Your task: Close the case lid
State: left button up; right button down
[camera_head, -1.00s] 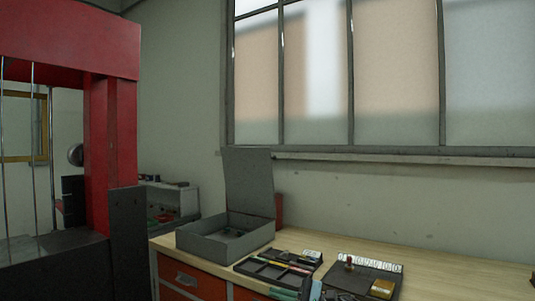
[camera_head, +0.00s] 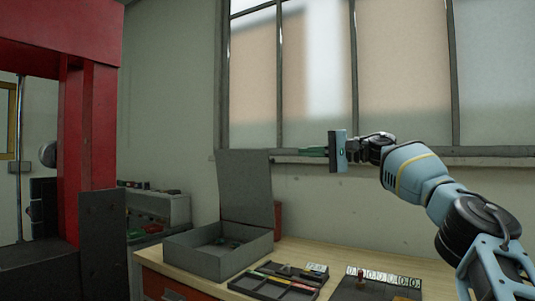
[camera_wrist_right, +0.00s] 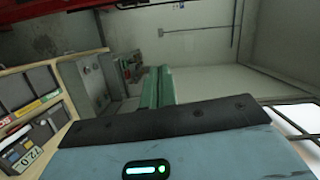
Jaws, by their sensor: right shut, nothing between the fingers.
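The grey case (camera_head: 205,258) stands on the workbench left of centre in the head view. Its lid (camera_head: 246,187) is open and stands about upright at the back edge. A few small green and dark things lie inside the case. My right gripper (camera_head: 304,152) is up in the air, right of the lid and apart from it, with its fingers pointing left. Its green fingers are shut and empty; they also show in the right wrist view (camera_wrist_right: 155,85). My left gripper is not in view.
A dark compartment tray (camera_head: 275,284) with coloured strips lies right of the case on the wooden bench (camera_head: 330,258). A dark board (camera_head: 375,287) with number tiles is further right. A red press frame (camera_head: 100,130) stands at left. The air between gripper and lid looks clear.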

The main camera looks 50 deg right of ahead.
aim_at(244, 176)
jog(key=i+l, duration=0.15)
jog(key=l, duration=0.2)
jog(key=i+l, duration=0.15)
jog(key=l, duration=0.2)
jog(key=i+l, duration=0.35)
jog(key=l, duration=0.3)
jog(key=i+l, duration=0.15)
jog(key=l, duration=0.2)
jog(key=i+l, duration=0.15)
jog(key=l, duration=0.2)
